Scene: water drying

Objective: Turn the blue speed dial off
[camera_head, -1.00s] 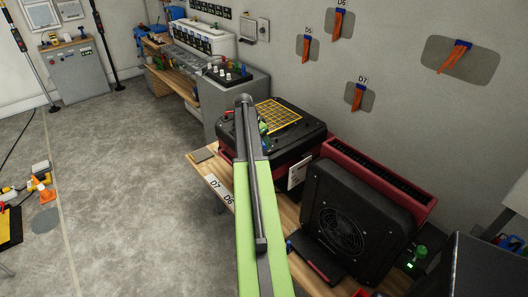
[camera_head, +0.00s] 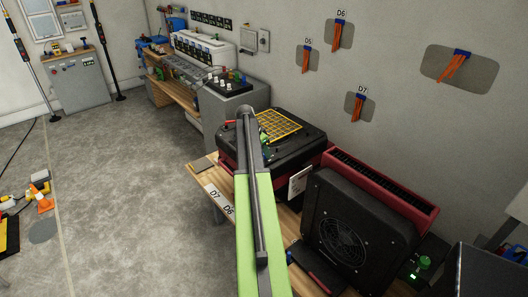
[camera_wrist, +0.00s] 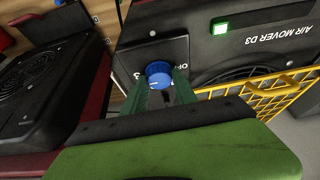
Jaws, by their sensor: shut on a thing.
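The blue speed dial (camera_wrist: 158,73) is on the dark control panel of the unit marked AIR MOVER D3 (camera_wrist: 215,52) in the wrist view. My gripper (camera_wrist: 160,80) has its two green fingers on either side of the dial and is shut on it. Printed marks show around the dial, including part of the word OFF at its right. I cannot tell which mark the dial points to. In the head view the black air mover (camera_head: 293,148) stands on the bench, and my arm hides the dial and most of the gripper.
A green light (camera_wrist: 221,27) is lit on the panel. A yellow grille (camera_wrist: 260,97) lies close right of my fingers. A second black fan unit (camera_head: 350,225) with a red body stands nearer on the wooden bench (camera_head: 205,172). The floor at left is largely open.

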